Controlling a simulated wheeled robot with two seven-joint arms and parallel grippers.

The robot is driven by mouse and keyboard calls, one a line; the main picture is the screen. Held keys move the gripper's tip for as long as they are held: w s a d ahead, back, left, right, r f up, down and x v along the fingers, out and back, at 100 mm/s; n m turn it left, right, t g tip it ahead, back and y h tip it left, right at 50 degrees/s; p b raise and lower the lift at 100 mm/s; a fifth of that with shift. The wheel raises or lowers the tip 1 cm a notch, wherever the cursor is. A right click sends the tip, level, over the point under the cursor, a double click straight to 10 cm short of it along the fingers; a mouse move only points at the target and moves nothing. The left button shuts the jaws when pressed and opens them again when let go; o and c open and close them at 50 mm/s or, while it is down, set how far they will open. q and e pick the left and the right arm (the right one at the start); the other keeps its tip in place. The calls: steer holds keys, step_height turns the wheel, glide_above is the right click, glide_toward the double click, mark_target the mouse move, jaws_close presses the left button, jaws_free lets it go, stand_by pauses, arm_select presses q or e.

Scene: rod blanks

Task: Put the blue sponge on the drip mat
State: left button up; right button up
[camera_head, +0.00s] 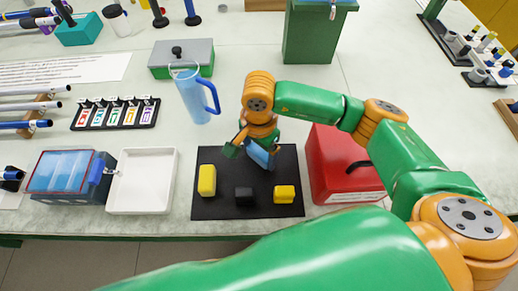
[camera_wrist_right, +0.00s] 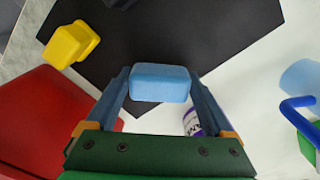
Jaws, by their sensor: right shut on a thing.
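The blue sponge (camera_head: 261,155) is a small light-blue block. My right gripper (camera_head: 252,147) is shut on it. In the right wrist view the sponge (camera_wrist_right: 160,82) sits between the two fingertips of my right gripper (camera_wrist_right: 160,88). The black drip mat (camera_head: 222,208) lies flat near the front of the table. In the head view the sponge shows over the mat's back part; how high it is above the mat I cannot tell. The mat also fills the top of the right wrist view (camera_wrist_right: 170,30). My left gripper is not in view.
On the mat are a tall yellow block (camera_head: 207,180), a black block (camera_head: 243,196) and a smaller yellow block (camera_head: 284,194). A red box (camera_head: 340,180) stands right of the mat, a white tray (camera_head: 142,182) left. A blue pitcher (camera_head: 193,95) stands behind.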

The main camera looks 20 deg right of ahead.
mark_target(259, 152)
steer(key=shift+f, duration=0.4)
steer(key=shift+f+b, duration=0.3)
steer(key=shift+f, duration=0.05)
steer(key=o, duration=1.1)
steer(key=shift+c, duration=0.2)
steer(key=shift+r, duration=0.45)
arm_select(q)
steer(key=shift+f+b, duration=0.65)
arm_select(e)
step_height(259, 152, up, 12)
steer(key=shift+f, duration=0.2)
